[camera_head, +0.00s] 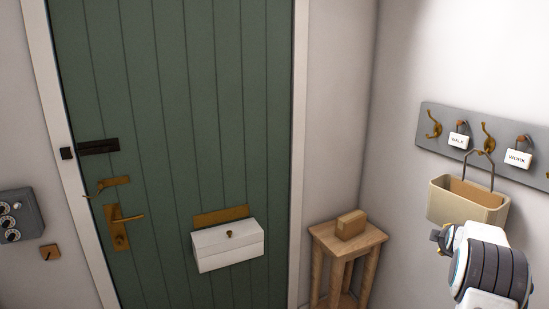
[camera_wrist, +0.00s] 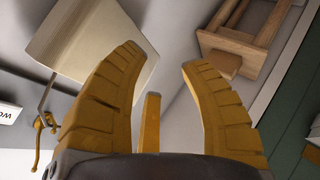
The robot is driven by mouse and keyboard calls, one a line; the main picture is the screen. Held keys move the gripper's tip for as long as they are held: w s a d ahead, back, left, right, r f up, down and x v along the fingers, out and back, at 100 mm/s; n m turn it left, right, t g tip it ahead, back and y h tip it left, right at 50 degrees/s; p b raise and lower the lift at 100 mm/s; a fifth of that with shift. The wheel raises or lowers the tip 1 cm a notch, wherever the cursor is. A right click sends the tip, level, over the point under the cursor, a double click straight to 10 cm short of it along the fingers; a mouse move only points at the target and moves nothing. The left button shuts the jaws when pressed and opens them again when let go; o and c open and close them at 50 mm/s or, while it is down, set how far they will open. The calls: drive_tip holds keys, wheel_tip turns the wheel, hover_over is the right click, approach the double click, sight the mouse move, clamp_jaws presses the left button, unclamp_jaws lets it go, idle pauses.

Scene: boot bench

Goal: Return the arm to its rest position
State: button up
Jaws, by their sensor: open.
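My gripper (camera_wrist: 163,58) shows in the wrist view with its ribbed yellow fingers spread apart and nothing between them. In the head view my white and dark grey arm is at the lower right, in front of the wall; the fingers do not show clearly there. A beige basket (camera_head: 466,205) hangs by its handle from the hook rail, just above and behind my arm. The basket also shows in the wrist view (camera_wrist: 88,38), at the upper left beside the left finger; I cannot tell whether they touch.
A grey rail (camera_head: 436,121) carries brass hooks and labels reading WALK (camera_head: 459,140) and WORK (camera_head: 517,159). A wooden stool (camera_head: 364,239) with a small brown block (camera_head: 351,225) stands in the corner. A green door (camera_head: 175,120) bears a white box (camera_head: 228,247). A grey dial panel (camera_head: 22,214) is at left.

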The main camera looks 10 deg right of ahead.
drive_tip(key=s+a+f+m+g+y, duration=0.2)
drive_tip(key=s+a+f+m, duration=0.15)
drive_tip(key=s+f, duration=0.2)
drive_tip(key=s+a+f+m+g+y, duration=0.2)
drive_tip(key=s+a+f+g, duration=0.15)
drive_tip(key=f, duration=0.35)
drive_tip(key=s+a+f+m+g+y, duration=0.2)
drive_tip(key=s+a+m, duration=0.1)
drive_tip(key=s+a, duration=0.45)
drive_tip(key=s+a+r+n+t, duration=0.1)
drive_tip(key=s+a+r, duration=0.5)
drive_tip(key=a, duration=0.4)
drive_tip(key=s+a+r+n+t, duration=0.1)
drive_tip(key=s+a+r+n, duration=0.1)
drive_tip(key=s+a+r, duration=0.5)
drive_tip(key=s+a+r+n+t+y, duration=0.1)
drive_tip(key=s+a+r, duration=0.5)
drive_tip(key=a, duration=0.6)
drive_tip(key=shift+s+a+r, duration=0.3)
drive_tip(key=shift+s, duration=0.35)
drive_tip(key=shift+d, duration=0.15)
